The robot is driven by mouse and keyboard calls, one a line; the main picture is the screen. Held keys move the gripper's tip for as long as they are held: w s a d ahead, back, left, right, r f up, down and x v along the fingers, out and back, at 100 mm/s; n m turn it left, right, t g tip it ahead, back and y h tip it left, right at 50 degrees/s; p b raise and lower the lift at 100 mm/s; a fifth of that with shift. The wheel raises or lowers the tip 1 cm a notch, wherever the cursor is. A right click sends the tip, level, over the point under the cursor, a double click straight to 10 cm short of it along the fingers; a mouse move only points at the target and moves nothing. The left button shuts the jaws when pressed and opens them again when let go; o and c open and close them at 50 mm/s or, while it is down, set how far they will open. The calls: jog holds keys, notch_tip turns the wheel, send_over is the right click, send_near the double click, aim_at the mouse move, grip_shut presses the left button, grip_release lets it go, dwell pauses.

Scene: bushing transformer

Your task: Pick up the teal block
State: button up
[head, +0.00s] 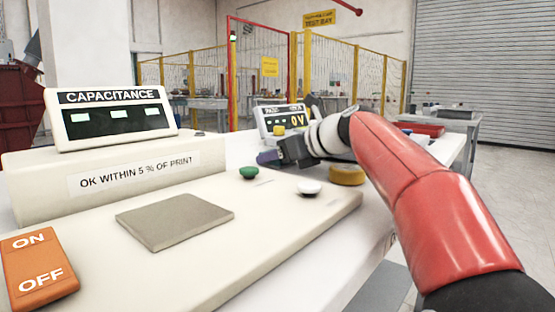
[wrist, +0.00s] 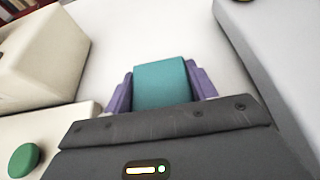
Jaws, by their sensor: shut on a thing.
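The teal block (wrist: 161,84) sits between the two purple fingers of my gripper (wrist: 161,92) in the wrist view. The fingers touch its left and right sides, and my gripper is shut on it. Below the block in the wrist view is a pale surface; I cannot tell whether the block rests on it or is lifted. The block is hidden there by the gripper and the panel.
A cream panel (head: 290,235) fills the front, with a grey plate (head: 174,221), a green button (head: 249,173), a white button (head: 309,188) and an orange ON/OFF switch (head: 40,270). A capacitance display (head: 113,117) stands left. A small display (head: 283,118) is behind my gripper.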

jog(key=shift+c, duration=1)
